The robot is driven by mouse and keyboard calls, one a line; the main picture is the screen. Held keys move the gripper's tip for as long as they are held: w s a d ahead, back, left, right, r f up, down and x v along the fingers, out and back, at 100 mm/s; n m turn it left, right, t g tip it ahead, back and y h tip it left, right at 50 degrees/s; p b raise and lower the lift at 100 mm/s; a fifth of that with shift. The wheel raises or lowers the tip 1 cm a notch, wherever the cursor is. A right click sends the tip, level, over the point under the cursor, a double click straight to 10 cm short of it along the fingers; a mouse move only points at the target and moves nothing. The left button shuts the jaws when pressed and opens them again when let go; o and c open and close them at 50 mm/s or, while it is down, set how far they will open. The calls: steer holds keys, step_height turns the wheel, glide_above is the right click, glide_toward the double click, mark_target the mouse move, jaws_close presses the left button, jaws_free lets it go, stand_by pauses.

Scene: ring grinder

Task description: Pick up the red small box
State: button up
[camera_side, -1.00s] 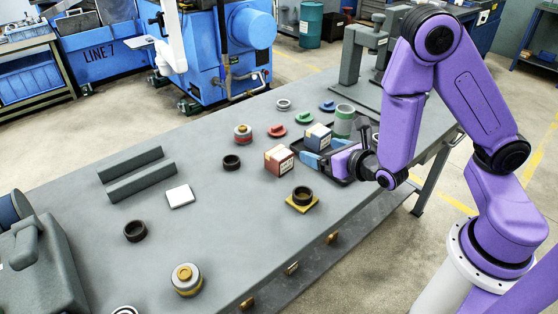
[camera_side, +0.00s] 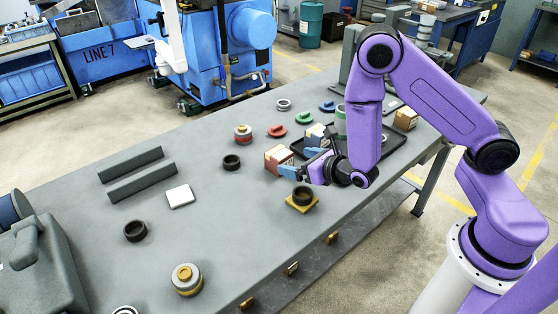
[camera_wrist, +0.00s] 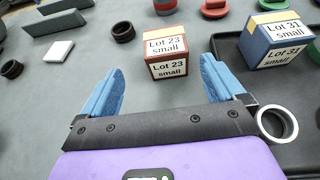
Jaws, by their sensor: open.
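The red small box (camera_side: 277,157) sits upright on the grey table, left of the black tray. In the wrist view the red small box (camera_wrist: 166,55) shows a white label reading "Lot 23 small". My gripper (camera_side: 299,163) is low over the table beside the box, on its right side in the side view. In the wrist view my gripper (camera_wrist: 160,92) has its two blue fingers spread wide. The box lies ahead of the fingertips, roughly centred between them, and nothing is held.
A blue box (camera_wrist: 277,38) labelled "Lot 31 small" sits on the black tray (camera_side: 390,142), close to my right-hand finger in the wrist view. A metal ring (camera_wrist: 276,122) lies near the gripper. A black ring on a yellow square (camera_side: 302,198) stands in front. Black ring (camera_side: 231,162) lies left of the red box.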

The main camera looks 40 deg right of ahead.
mark_target(285, 158)
steer(key=x, duration=0.5)
steer(key=shift+w+f, duration=0.1)
steer(key=shift+w, duration=0.2)
steer(key=w, duration=0.1)
steer(key=w+f, duration=0.1)
steer(key=w, duration=0.1)
steer(key=shift+w+d+f, duration=0.1)
steer(key=shift+d+f, duration=0.2)
steer(key=shift+x, duration=0.75)
steer(key=c, duration=1.2)
steer(key=shift+c, duration=0.4)
steer(key=shift+r, duration=0.15)
